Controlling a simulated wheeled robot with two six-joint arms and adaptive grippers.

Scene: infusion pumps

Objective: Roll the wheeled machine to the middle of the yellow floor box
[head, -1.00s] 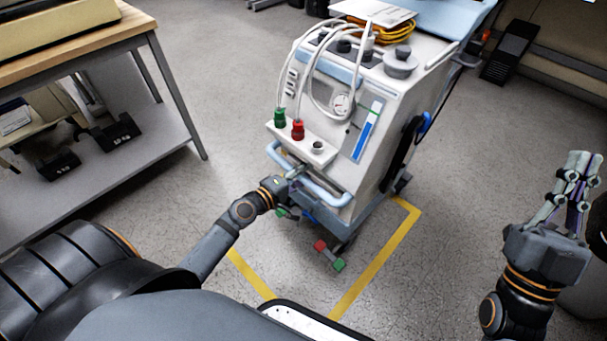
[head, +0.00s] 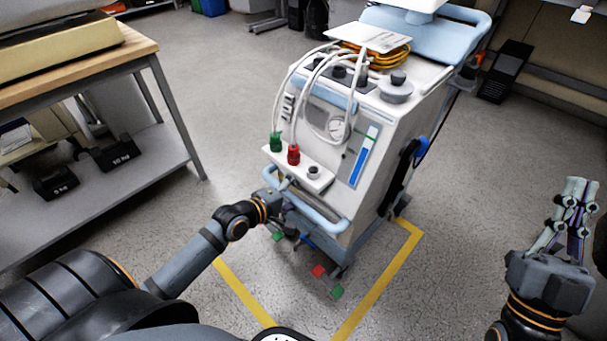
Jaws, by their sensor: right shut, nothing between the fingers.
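The wheeled machine (head: 335,165) is a white and pale blue cart with hoses, a gauge and a blue front handle (head: 315,212). The box's far edge is hidden behind the machine. My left gripper (head: 278,200) is at the left end of the front handle; its fingers are largely hidden, so I cannot tell whether they close around it. My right gripper (head: 572,205) is shut and empty, raised at the far right, away from the machine.
A wooden-topped workbench (head: 120,60) with a lower shelf (head: 100,185) stands on the left. A black pedal-like object (head: 507,70) leans by the bench at the back right.

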